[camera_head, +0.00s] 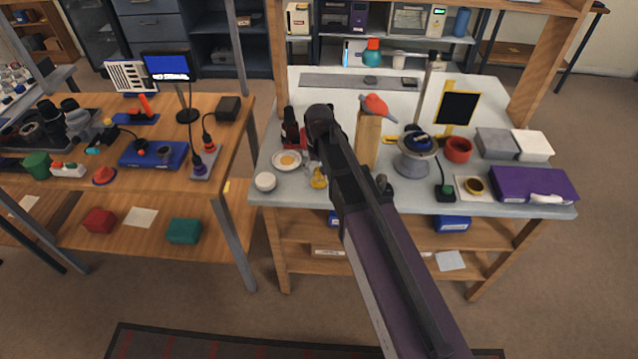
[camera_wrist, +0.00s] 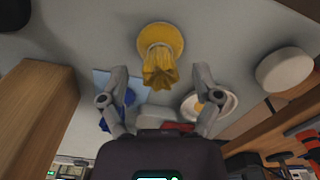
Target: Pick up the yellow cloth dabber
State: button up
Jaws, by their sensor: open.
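The yellow cloth dabber (camera_wrist: 161,58) is at the top centre of the wrist view, with a round yellow base and a gathered cloth part pointing toward my gripper. In the head view the dabber (camera_head: 319,179) stands near the front edge of the light worktop, just left of my arm. My gripper (camera_wrist: 160,75) is open, with one finger on each side of the dabber's cloth part in the picture and visible gaps between. I cannot tell how far along the viewing direction it is. In the head view my arm largely hides the gripper.
A white dish with a yellow-orange centre (camera_head: 287,160) and a white round container (camera_head: 265,181) are left of the dabber. A tall wooden block (camera_head: 368,143) stands to its right, behind my arm. A grey pot (camera_head: 416,160) is farther right.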

jog(key=shift+f+b, duration=0.4)
jog(key=shift+f, duration=0.3)
jog(key=c, duration=1)
